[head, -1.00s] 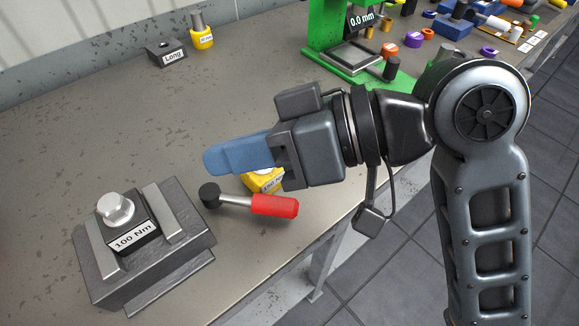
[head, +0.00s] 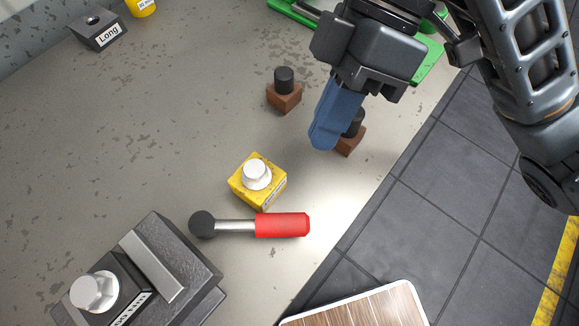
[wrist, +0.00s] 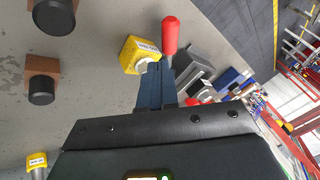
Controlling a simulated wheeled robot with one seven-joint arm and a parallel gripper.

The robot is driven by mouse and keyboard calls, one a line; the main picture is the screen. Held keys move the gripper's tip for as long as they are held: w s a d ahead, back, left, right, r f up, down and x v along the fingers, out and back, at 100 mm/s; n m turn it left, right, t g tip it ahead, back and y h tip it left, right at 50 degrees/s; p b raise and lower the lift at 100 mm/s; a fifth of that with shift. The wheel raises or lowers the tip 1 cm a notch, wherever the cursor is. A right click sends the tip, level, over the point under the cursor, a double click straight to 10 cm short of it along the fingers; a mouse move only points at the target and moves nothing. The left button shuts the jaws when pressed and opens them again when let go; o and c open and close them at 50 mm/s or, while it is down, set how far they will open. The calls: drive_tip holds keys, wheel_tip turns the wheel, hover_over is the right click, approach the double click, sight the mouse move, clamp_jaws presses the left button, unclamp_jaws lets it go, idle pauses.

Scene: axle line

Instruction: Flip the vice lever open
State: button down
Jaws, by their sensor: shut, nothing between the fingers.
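The vice (head: 185,245) is a dark grey block with two jaw bars and a silver hex bolt, at the lower left of the head view. Its lever (head: 283,225) has a red grip, a grey rod and a black round pivot, and it points right. The red grip also shows in the wrist view (wrist: 170,35), beyond the fingertips. My gripper (head: 323,138) has blue fingers, shut and empty, above and to the right of the lever and apart from it. The fingers (wrist: 155,85) show pressed together in the wrist view.
A yellow block with a white knob (head: 257,182) stands just behind the lever. Two brown blocks with black knobs (head: 284,92) (head: 350,138) stand near my gripper. A black "Long" block (head: 98,30) is at the back left. The bench edge lies to the right.

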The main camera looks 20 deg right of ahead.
sight(282, 214)
drive_tip(key=x, duration=1)
drive_tip(key=shift+s+a, duration=0.1)
drive_tip(key=shift+s, duration=0.1)
idle(0.4)
